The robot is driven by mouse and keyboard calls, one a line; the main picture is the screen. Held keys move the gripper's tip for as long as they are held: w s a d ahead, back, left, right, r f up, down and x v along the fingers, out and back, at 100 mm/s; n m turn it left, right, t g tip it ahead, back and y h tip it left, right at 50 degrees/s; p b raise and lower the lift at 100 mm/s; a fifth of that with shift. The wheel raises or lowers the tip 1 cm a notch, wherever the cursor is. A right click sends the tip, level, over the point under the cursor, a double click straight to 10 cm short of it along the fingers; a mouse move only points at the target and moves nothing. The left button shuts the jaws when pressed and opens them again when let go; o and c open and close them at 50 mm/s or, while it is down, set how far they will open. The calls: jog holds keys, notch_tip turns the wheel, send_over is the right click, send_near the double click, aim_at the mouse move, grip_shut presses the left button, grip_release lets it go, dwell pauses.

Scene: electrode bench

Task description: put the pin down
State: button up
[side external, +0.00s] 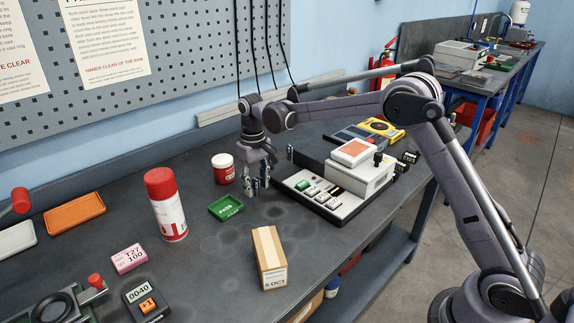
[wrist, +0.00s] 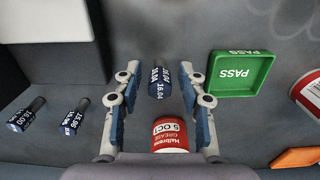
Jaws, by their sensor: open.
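My gripper (side external: 258,184) is low over the bench, between the green tray and the white instrument. In the wrist view my gripper (wrist: 159,78) is open, with a finger on each side of a dark blue pin (wrist: 159,84) marked 16.04. Gaps show between the pin and both fingers. The pin is outside the green PASS tray (wrist: 239,75), which is to its right and looks empty; the tray also shows in the side view (side external: 225,208). In the side view the fingers make the pin hard to pick out.
Two more blue pins, marked 16.00 (wrist: 26,114) and 15.98 (wrist: 75,118), are at left in the wrist view. A red grease jar (side external: 223,168) stands close behind my gripper. The instrument (side external: 335,190) is to the right. A spray can (side external: 168,210) and carton (side external: 268,258) stand nearby.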

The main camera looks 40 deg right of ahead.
aim_at(257, 180)
notch_tip(257, 180, up, 11)
jog(key=shift+f, duration=0.15)
jog(key=s+d+r+t, duration=0.1)
jog(key=s+r+t, duration=0.15)
jog(key=s, duration=0.55)
jog(key=s+r+t, duration=0.1)
jog(key=s+r, duration=0.2)
jog(key=s, duration=0.4)
jog(key=s+d+f+t, duration=0.1)
jog(key=s+f+t, duration=0.2)
jog(key=s+f, duration=0.4)
jog(key=s, duration=0.6)
jog(key=shift+f, duration=0.15)
jog(key=shift+o, duration=0.6)
jog(key=shift+s+f+t, duration=0.2)
jog(key=shift+s+t, duration=0.1)
jog(key=shift+t, duration=0.05)
jog(key=shift+w, duration=0.1)
